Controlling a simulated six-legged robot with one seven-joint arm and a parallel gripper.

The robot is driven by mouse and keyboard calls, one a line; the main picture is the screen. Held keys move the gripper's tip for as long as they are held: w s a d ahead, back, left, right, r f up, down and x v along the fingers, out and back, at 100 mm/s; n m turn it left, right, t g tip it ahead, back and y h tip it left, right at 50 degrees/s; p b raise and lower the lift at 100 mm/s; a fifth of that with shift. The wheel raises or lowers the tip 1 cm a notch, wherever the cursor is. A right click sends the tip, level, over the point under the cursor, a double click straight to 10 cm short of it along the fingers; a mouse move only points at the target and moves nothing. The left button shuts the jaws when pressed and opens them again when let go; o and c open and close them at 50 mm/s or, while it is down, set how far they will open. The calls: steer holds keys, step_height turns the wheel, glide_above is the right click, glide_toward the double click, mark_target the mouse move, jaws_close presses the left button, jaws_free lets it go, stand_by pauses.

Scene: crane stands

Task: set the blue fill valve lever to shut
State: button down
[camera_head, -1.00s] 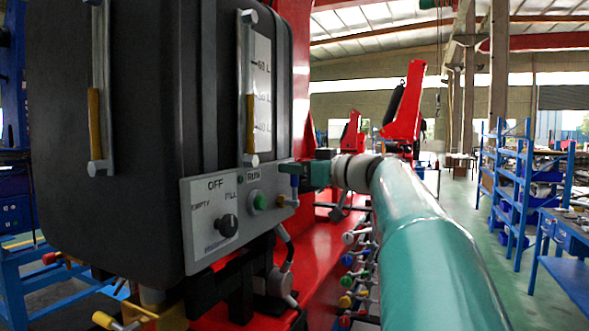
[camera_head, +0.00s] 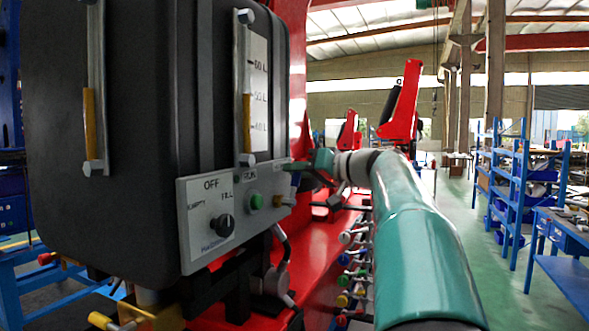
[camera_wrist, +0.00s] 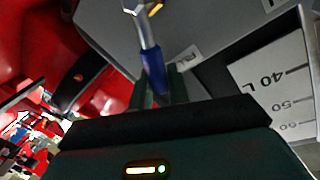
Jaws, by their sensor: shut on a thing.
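The blue fill valve lever (camera_wrist: 152,62) shows in the wrist view as a blue grip on a bright metal stem. My gripper (camera_wrist: 158,88) is shut on this lever, with one dark green finger on each side of it. In the head view my gripper (camera_head: 303,168) is at the right edge of the grey control panel (camera_head: 203,245), in front of the red frame. There the lever is small and largely hidden by my gripper. The lever's end between the fingers is partly hidden in the wrist view.
Several coloured valve handles (camera_head: 343,281) line the red base below my arm. Blue shelves (camera_head: 510,190) stand at the right.

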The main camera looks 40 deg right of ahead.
steer(key=m, duration=0.1)
steer(key=d+f+m, duration=0.1)
steer(key=shift+w+d+f+m+g, duration=0.15)
steer(key=shift+w+d+m+g, duration=0.15)
steer(key=shift+w, duration=0.1)
steer(key=f+m, duration=0.1)
steer(key=d+f+m, duration=0.1)
steer(key=m, duration=0.1)
steer(key=shift+w+d+g+y, duration=0.1)
steer(key=shift+w+g+y, duration=0.2)
steer(key=shift+w+y, duration=0.1)
steer(key=shift+w+d+f+m+g+y, duration=0.1)
steer(key=shift+f+m+g+y, duration=0.05)
steer(key=shift+f+m, duration=0.55)
steer(key=shift+d+f+m+g+y, duration=0.2)
steer(key=shift+f+m, duration=0.25)
steer(key=shift+m, duration=0.45)
steer(key=shift+w+d+f+m+g+y, duration=0.1)
steer(key=shift+f+m+g+y, duration=0.05)
steer(key=shift+f+m, duration=0.55)
steer(key=c, duration=1.4)
jaws_free()
steer(key=shift+a, duration=0.1)
steer(key=shift+r, duration=0.1)
steer(key=v, duration=1.3)
steer(key=shift+s+d, duration=0.3)
steer(key=shift+s, duration=0.05)
